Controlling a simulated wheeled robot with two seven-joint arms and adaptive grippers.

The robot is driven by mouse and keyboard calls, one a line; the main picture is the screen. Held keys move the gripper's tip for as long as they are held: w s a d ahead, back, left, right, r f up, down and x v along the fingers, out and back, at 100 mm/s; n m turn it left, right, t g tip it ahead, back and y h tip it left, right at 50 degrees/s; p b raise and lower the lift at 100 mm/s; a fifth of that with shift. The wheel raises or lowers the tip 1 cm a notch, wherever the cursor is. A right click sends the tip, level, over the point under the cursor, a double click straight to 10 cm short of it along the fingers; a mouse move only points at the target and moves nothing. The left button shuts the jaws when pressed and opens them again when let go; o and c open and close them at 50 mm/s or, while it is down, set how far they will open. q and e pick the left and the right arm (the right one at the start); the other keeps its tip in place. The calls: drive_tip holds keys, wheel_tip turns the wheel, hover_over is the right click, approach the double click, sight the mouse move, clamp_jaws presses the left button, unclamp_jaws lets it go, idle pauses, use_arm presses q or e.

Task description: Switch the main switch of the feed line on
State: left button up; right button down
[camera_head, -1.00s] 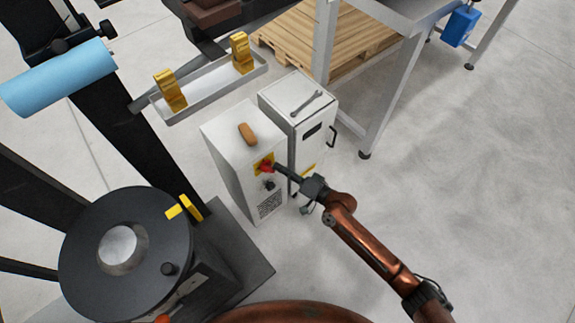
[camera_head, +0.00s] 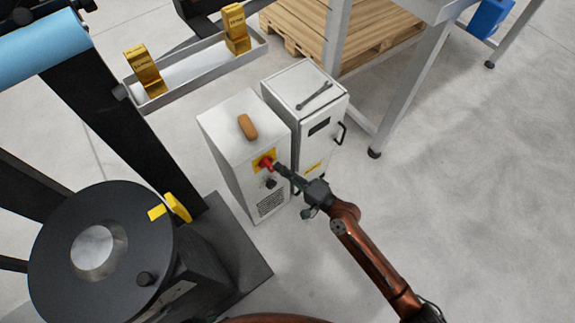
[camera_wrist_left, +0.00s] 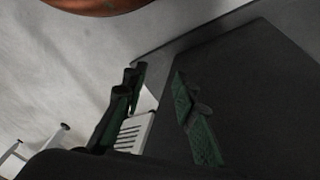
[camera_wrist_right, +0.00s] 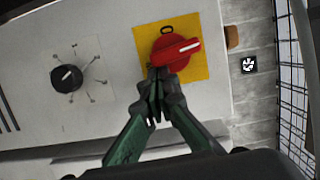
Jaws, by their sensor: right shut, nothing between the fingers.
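The main switch is a red rotary knob (camera_wrist_right: 176,51) on a yellow plate (camera_wrist_right: 205,70), with a white line along its handle pointing right in the right wrist view. In the head view the knob (camera_head: 266,163) is on the front of the white cabinet (camera_head: 226,165). My right gripper (camera_wrist_right: 155,78) is shut and empty, its fingertips at the knob's lower-left edge; I cannot tell whether they touch. It also shows in the head view (camera_head: 279,170). My left gripper (camera_wrist_left: 158,95) is open and empty; it is outside the head view.
A black dial (camera_wrist_right: 67,78) is beside the yellow plate. A second white cabinet (camera_head: 305,105) with a wrench (camera_head: 314,96) on top stands close beside the first. A brown block (camera_head: 247,127) lies on the first cabinet. Black machinery (camera_head: 105,255) fills the left; floor is free right.

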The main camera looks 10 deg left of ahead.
use_arm(q)
drive_tip(key=shift+w+d+f+t+b, duration=0.3)
drive_tip(key=shift+w+d+f, duration=0.35)
drive_tip(key=shift+w, duration=0.05)
use_arm(e)
drive_tip(key=shift+s+m, duration=0.1)
drive_tip(key=shift+m, duration=0.4)
